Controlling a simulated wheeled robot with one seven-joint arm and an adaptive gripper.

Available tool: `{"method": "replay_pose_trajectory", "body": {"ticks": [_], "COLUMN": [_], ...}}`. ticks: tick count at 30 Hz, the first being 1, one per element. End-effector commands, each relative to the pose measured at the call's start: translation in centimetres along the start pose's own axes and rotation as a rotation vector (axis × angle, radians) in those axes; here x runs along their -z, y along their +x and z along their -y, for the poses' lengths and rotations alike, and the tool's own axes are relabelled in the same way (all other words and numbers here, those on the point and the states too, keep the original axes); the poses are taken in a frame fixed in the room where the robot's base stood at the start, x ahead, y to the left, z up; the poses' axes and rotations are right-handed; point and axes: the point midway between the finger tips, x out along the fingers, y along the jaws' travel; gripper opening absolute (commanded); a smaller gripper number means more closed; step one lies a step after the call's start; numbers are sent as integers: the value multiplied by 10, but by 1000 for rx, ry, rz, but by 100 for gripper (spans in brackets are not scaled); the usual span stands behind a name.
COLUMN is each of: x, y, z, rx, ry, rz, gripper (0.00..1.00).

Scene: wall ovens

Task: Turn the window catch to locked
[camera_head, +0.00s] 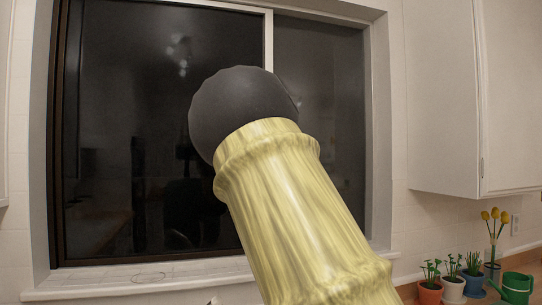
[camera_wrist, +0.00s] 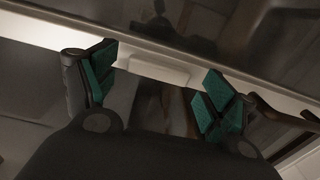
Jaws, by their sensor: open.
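The window (camera_head: 120,150) has dark reflective panes in a pale frame and fills much of the head view. In the wrist view my gripper (camera_wrist: 158,68) is open, with green pads on both fingers. A small pale block (camera_wrist: 160,70) on the white window frame shows between the fingertips. It may be the catch, but its lever and its turn cannot be made out. I cannot tell whether the fingers touch it. In the head view a thick yellow-streaked link of my arm with a dark round end covers the middle of the window, and my gripper does not show.
A dark brown curved bar (camera_wrist: 285,115) lies right of the right finger in the wrist view; I cannot tell what it is. A white cabinet (camera_head: 440,100) hangs right of the window. Below it stand several potted plants (camera_head: 450,285) and a green watering can (camera_head: 517,288).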

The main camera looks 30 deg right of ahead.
Motion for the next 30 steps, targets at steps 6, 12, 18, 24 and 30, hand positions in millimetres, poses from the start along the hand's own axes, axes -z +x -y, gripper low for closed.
{"method": "replay_pose_trajectory", "body": {"ticks": [6,12,18,24,30], "x": [0,0,0,0,0], "y": [-20,-56,-90,-112,-119], "z": [-2,-1,0,1,1], "rx": [0,0,0,1,1], "ry": [-1,1,0,0,0], "rz": [1,1,0,0,-1], "gripper": [84,84,84,84,84]}}
